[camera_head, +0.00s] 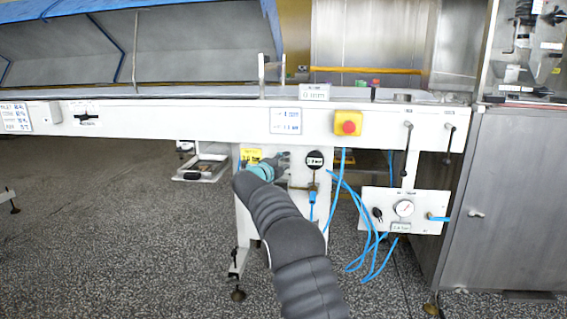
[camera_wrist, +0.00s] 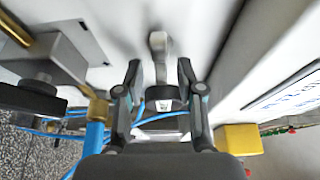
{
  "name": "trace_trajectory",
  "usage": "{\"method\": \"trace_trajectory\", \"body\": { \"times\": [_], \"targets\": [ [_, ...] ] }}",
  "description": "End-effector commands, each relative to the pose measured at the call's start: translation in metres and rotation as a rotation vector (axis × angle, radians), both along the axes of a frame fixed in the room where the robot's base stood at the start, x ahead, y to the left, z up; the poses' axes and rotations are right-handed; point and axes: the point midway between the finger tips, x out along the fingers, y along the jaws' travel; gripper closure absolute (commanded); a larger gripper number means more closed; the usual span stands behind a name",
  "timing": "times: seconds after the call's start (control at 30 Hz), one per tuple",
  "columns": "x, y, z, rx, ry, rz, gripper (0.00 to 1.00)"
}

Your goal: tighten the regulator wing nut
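My gripper (camera_wrist: 159,70) has its two fingers apart in the wrist view. A grey upright piece (camera_wrist: 158,45) with a dark collar (camera_wrist: 160,97) below it lies between the fingers, with gaps on both sides. It may be the regulator wing nut, but I cannot make out its wings. The gripper and my arm hide what is in front of the fingers there. A dark dial-like part (camera_wrist: 35,98) is at the left in the wrist view.
A brass fitting with a blue hose (camera_wrist: 95,135) runs close to the left finger. A yellow block (camera_wrist: 240,138) is at lower right. In the head view, blue hoses (camera_head: 372,245), a gauge panel (camera_head: 430,203) and a red emergency button (camera_head: 348,127) are to the right.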

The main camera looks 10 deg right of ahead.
Motion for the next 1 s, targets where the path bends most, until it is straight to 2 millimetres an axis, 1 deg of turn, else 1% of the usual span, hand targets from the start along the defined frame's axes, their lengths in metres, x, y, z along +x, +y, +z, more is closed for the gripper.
{"method": "trace_trajectory", "body": {
  "times": [0.17, 0.27, 0.37, 0.7, 0.8, 1.0],
  "targets": [
    [-0.002, 0.002, 0.001, -0.001, 0.001, 0.001, 0.62],
    [-0.008, 0.008, 0.002, -0.001, 0.000, 0.002, 0.62],
    [-0.018, 0.017, 0.001, 0.000, 0.001, 0.003, 0.62],
    [-0.067, 0.058, 0.001, 0.000, 0.000, 0.002, 0.62],
    [-0.078, 0.068, 0.001, -0.001, 0.001, 0.002, 0.62],
    [-0.090, 0.077, 0.001, 0.000, 0.000, 0.000, 0.62]
  ]
}}
